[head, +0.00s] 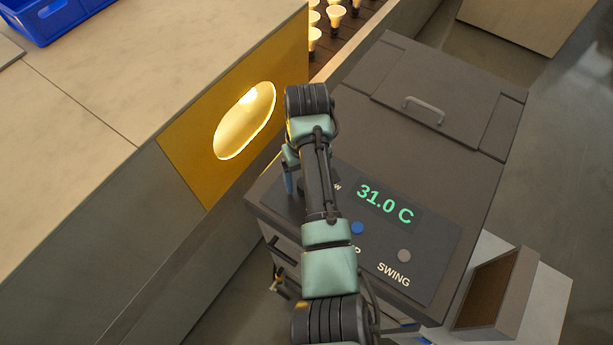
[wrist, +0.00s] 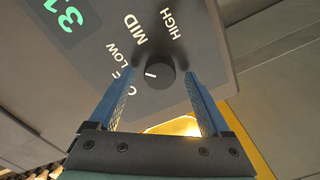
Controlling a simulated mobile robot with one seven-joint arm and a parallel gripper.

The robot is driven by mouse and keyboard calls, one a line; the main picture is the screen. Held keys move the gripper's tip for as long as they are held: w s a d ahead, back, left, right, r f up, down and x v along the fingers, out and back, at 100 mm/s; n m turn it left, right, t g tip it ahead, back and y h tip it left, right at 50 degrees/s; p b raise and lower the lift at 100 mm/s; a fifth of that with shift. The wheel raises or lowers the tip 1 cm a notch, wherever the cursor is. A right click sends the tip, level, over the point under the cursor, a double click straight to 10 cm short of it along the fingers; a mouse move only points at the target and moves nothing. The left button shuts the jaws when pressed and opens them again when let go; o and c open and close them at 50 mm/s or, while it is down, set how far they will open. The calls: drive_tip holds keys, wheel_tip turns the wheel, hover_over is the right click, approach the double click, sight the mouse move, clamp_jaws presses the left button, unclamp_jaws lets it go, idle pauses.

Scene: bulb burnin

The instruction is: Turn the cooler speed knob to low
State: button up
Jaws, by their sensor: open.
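The cooler speed knob (wrist: 160,72) is a dark round knob on the grey control panel, with OFF partly visible, then LOW, MID and HIGH printed around it. Its white pointer mark faces left in the wrist view, toward the OFF and LOW side; I cannot tell exactly which label it meets. My gripper (wrist: 158,82) is open, its blue fingers on either side of the knob in that view; contact is not clear. In the head view my arm hides the knob, and one blue finger shows over the cooler panel (head: 440,240).
A green display (head: 385,206) reads 31.0 C. A blue button (head: 357,228) and a grey button (head: 404,256) labelled SWING are nearby. A yellow wall with a lit oval opening (head: 245,120) stands left of my arm. A handled lid (head: 425,106) covers the cooler's far part.

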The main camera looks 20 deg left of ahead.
wheel_tip(320, 180, up, 12)
drive_tip(key=p, duration=0.3)
drive_tip(key=shift+r, duration=0.25)
idle(0.3)
drive_tip(key=w+a+r+t+y+b, duration=0.2)
drive_tip(key=w+a+r+t+b, duration=0.15)
drive_tip(key=w+t, duration=0.2)
drive_tip(key=w+d+r+m+t+y+b, duration=0.1)
drive_tip(key=w+r+t+y+b, duration=0.15)
drive_tip(key=r+t, duration=0.45)
drive_tip(key=w+d+r+m+t+y+b, duration=0.1)
drive_tip(key=w+r+m+t+b, duration=0.15)
drive_tip(key=r, duration=0.85)
drive_tip(key=s+d+r+m+t+h+b, duration=0.2)
drive_tip(key=s+d+r+t, duration=0.4)
drive_tip(key=s+r, duration=0.3)
drive_tip(key=s+d+r+m+t+h+b, duration=0.2)
drive_tip(key=s+d+r+t, duration=0.4)
drive_tip(key=s+r, duration=0.3)
drive_tip(key=shift+s+d+r+m+h+b, duration=0.15)
drive_tip(key=shift+d+r+m+h+b, duration=0.25)
drive_tip(key=shift+d+h+b, duration=0.4)
